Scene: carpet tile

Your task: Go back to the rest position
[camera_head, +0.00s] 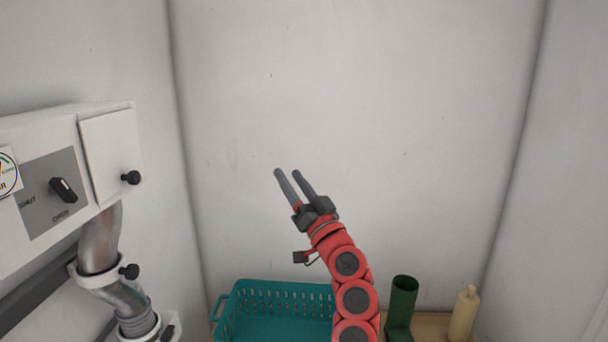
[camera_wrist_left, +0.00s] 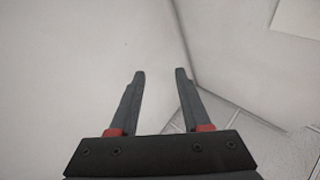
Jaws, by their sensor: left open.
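My left gripper (camera_head: 288,172) is raised in front of the white back wall, above the table, with its fingers pointing up and to the left. In the left wrist view the two grey fingers (camera_wrist_left: 160,75) stand apart with nothing between them. My red arm reaches up from the bottom of the head view. My right gripper does not show in either view.
A teal basket (camera_head: 228,318) stands on a wooden table (camera_head: 431,325), partly behind my arm. A dark green boot (camera_head: 402,300) and a cream bottle (camera_head: 464,314) stand to its right. A white wall box (camera_head: 110,150) with knobs and a metal pipe (camera_head: 100,245) is at left.

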